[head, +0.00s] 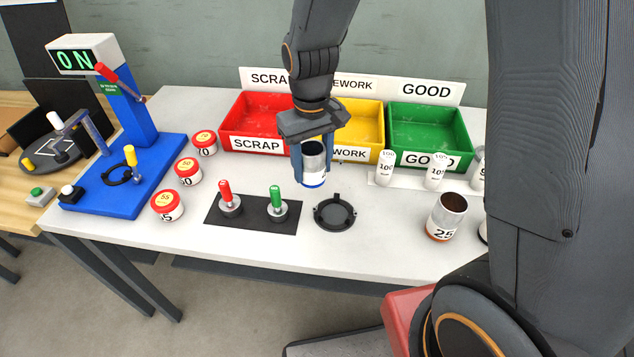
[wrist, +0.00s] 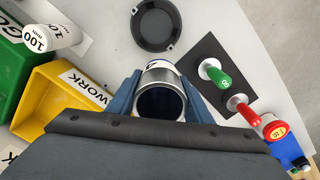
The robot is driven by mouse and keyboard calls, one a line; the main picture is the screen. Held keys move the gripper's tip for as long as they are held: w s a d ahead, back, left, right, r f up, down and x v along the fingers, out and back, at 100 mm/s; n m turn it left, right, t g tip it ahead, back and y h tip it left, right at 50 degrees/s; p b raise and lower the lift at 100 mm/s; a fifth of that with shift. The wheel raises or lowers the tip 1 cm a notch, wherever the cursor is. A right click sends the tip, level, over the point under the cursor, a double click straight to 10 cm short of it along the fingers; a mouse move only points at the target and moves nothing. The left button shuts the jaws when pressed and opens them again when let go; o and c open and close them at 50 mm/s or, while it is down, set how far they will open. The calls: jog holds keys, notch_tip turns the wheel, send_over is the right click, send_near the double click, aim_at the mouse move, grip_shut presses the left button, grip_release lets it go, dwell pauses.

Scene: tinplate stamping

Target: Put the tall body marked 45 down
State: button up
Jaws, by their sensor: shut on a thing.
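My gripper (head: 313,168) is shut on a tall metal body (head: 314,180), an open-topped silver can with a white label and a blue band at its foot. Its number is not readable. In the wrist view the can (wrist: 160,92) sits upright between my two blue fingers. In the head view it is in front of the bins, behind the black round holder (head: 335,213); I cannot tell whether its foot touches the table (head: 260,250). The holder is empty and also shows in the wrist view (wrist: 156,25), apart from the can.
Red scrap (head: 255,112), yellow rework (head: 362,118) and green good (head: 430,125) bins stand behind. A black plate (head: 253,220) carries red and green handled gauges. Another can marked 25 (head: 446,217) stands right. White cylinders (head: 386,168) stand behind it. Red-lidded pieces (head: 167,206) and a blue press (head: 150,165) are left.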

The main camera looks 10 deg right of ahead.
jog(key=shift+f+p, duration=0.55)
jog(key=shift+f, duration=2.3)
jog(key=o, duration=1)
jog(key=shift+f, duration=0.1)
jog(key=shift+o, duration=0.2)
